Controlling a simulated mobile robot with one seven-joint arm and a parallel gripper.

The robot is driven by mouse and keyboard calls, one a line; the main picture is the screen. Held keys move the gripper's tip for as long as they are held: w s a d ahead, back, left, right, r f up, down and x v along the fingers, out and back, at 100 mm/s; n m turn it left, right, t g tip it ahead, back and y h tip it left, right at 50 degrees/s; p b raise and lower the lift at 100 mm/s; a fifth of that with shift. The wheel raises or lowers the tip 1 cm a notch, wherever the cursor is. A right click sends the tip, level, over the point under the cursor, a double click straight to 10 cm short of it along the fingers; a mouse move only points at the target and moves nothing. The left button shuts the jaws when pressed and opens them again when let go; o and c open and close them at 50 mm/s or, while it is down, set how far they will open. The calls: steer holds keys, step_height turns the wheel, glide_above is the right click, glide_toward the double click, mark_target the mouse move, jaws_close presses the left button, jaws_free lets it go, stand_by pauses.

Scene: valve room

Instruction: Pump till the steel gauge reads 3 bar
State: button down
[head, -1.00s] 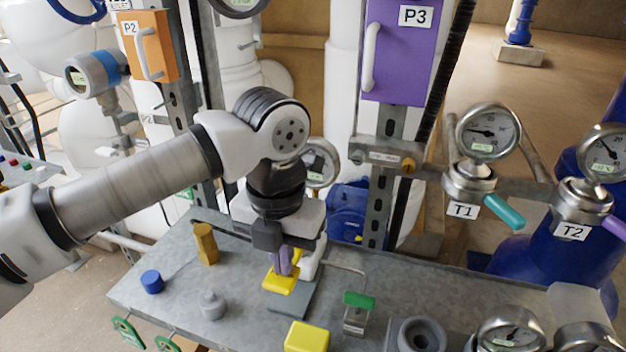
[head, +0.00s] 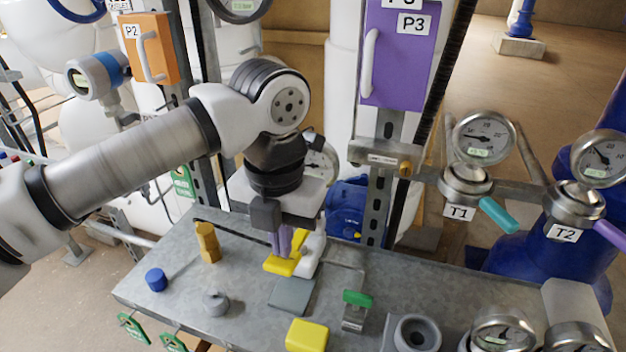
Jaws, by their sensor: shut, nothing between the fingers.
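My gripper (head: 281,255) is shut and empty, with its purple fingers pointing down at the bench. The fingertips are at the yellow pad (head: 275,266) of a small pump with a pale grey body (head: 311,256). They appear to rest on or just above the pad; I cannot tell if they touch. A flat grey plate (head: 292,295) lies below the pad. A thin pipe runs right from the pump. A round steel-rimmed gauge (head: 326,163) stands behind my wrist, partly hidden, its reading not legible. I cannot tell if it is the steel gauge.
The metal bench (head: 180,290) also holds a brass post (head: 207,242), a blue cylinder (head: 156,279), a grey knob (head: 216,303), a yellow block (head: 306,335), a green-topped clamp (head: 356,308) and a grey ring (head: 417,333). Gauges T1 (head: 483,137) and T2 (head: 600,158) stand right.

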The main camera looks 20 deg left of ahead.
mark_target(283, 261)
steer(key=shift+f+b, duration=1.9)
steer(key=shift+f, duration=0.4)
steer(key=shift+r+p, duration=1.9)
steer(key=shift+r, duration=0.9)
steer(key=shift+f, duration=0.2)
step_height(283, 261, down, 5)
steer(key=b, duration=0.5)
steer(key=shift+r+p, duration=1.85)
steer(key=shift+r, duration=0.85)
